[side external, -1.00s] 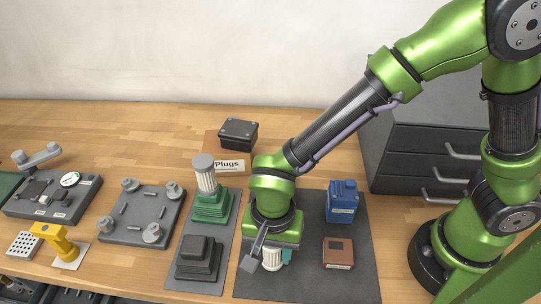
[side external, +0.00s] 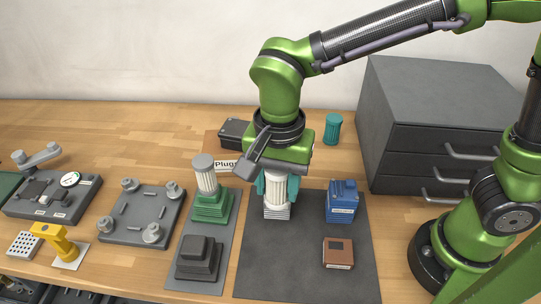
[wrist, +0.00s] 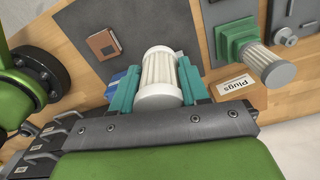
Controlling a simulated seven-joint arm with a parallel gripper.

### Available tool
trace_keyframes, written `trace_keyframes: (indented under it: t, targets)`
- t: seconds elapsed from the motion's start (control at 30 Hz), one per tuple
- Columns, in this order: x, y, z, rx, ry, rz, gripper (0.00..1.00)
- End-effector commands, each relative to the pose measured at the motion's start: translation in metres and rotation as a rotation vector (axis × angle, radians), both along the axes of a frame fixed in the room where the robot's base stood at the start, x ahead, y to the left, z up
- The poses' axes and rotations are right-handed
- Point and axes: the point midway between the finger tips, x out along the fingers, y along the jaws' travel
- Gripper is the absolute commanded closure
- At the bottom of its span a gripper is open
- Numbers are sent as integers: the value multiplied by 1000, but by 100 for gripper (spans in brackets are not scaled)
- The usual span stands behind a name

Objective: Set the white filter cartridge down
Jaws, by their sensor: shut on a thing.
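The white filter cartridge (side external: 277,206) is a pleated cylinder with pale end caps. My gripper (side external: 277,185) is shut on it, one teal finger on each side, and holds it roughly upright over the back part of the dark grey mat (side external: 290,265). I cannot tell exactly how high its lower end is above the mat. In the wrist view the cartridge (wrist: 160,74) sits between the two teal fingers of my gripper (wrist: 152,75). Its upper end is hidden by the gripper in the side view.
A similar pleated cylinder (side external: 206,177) stands on a green base at left. Behind are the Plugs label (side external: 226,166), a dark box (side external: 232,134) and a teal cylinder (side external: 333,128). The mat's front left is clear.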

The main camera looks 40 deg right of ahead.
Motion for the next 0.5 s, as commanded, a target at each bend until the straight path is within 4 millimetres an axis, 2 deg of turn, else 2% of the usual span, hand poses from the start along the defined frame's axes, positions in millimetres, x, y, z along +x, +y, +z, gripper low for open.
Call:
trace_keyframes:
  t: [0.17,0.3,0.4,0.5]
  targets:
    - [33,-52,0,0,-2,-141,88]
    - [57,-113,0,0,-1,-292,88]
    - [68,-160,0,0,-1,-405,88]
    - [72,-198,0,1,-2,-492,88]
